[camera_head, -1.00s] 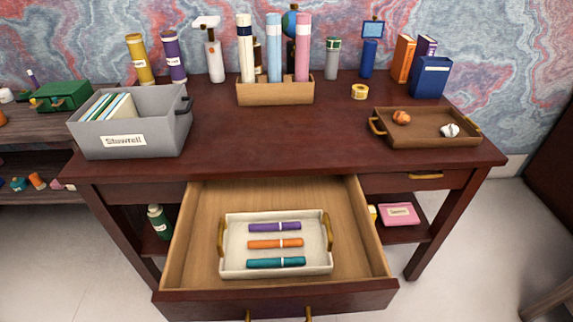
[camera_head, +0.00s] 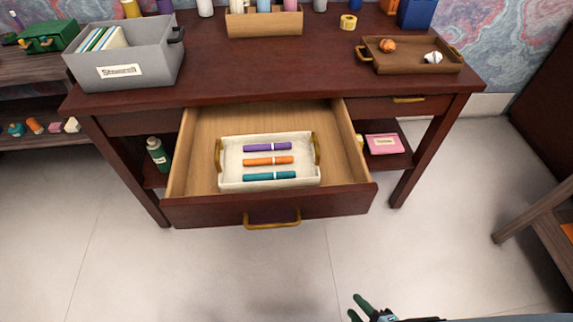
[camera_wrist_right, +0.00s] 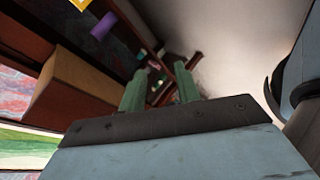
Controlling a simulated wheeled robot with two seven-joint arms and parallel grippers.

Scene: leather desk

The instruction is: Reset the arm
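My right gripper (camera_head: 357,306) shows at the bottom edge of the head view, low over the floor in front of the desk. Its two green fingers are apart with nothing held between them. In the right wrist view the fingers (camera_wrist_right: 160,92) also stand apart and empty. The gripper is clear of the open drawer (camera_head: 345,150) and its handle (camera_head: 272,219). My left gripper is in neither current view.
The drawer holds a white tray (camera_head: 227,160) with purple, orange and teal markers. A grey bin (camera_head: 150,60) and a brown tray (camera_head: 390,68) stand on the desk. A stool-like wooden piece (camera_head: 535,215) is at right. The front floor is open.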

